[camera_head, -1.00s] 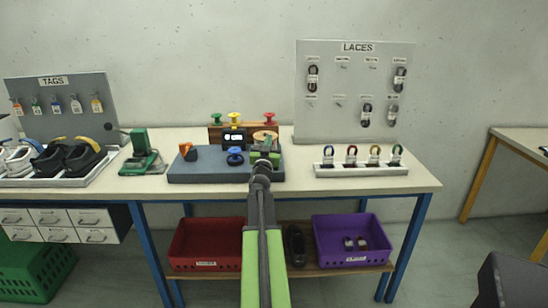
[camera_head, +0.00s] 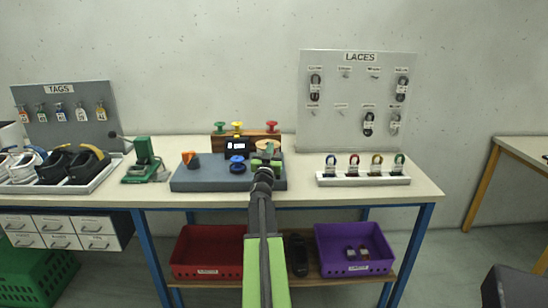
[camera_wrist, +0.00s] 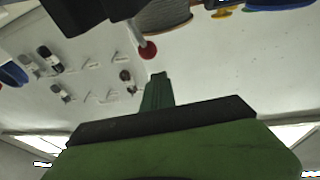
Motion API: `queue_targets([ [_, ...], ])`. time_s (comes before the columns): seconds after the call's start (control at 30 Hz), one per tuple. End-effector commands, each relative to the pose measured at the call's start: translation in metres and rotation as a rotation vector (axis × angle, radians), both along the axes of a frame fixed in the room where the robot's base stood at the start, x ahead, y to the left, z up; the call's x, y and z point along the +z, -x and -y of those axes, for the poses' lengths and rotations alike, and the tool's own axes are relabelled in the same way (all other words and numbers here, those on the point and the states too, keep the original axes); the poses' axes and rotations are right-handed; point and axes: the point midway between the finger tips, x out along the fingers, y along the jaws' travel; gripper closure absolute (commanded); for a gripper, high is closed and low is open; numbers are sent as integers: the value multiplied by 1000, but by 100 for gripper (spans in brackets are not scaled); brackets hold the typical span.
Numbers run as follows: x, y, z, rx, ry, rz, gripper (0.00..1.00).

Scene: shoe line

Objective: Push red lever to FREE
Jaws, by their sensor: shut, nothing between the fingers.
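The red lever shows in the wrist view as a red ball (camera_wrist: 148,50) on a pale shaft, beside a grey spool-like round part (camera_wrist: 165,15). My gripper (camera_wrist: 157,82) is shut and empty, its green fingertips close to the ball with a small apparent gap; contact cannot be told. In the head view my gripper (camera_head: 266,164) is over the right end of the grey-blue fixture block (camera_head: 210,178), and the lever cannot be made out behind it. No FREE marking is readable.
The block also carries an orange part (camera_head: 189,158), a blue knob (camera_head: 237,164) and a small black display (camera_head: 236,144). Behind is a wooden box (camera_head: 262,138) with green, yellow and red buttons. A white lace rack (camera_head: 363,181) stands right, a green device (camera_head: 143,160) left.

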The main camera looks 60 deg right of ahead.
Motion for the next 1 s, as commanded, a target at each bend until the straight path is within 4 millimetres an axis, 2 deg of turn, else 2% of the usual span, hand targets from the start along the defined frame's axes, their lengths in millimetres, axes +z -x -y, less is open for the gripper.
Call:
queue_targets([
  [0.03, 14, 2, -11, 1, -1, 2, 100],
  [0.2, 42, 15, -43, 0, 0, 1, 100],
  [0.5, 74, 30, -85, -1, 0, 0, 100],
  [0.67, 78, 32, -92, -1, 0, 0, 100],
  [1.0, 77, 31, -92, 0, 0, 0, 100],
])
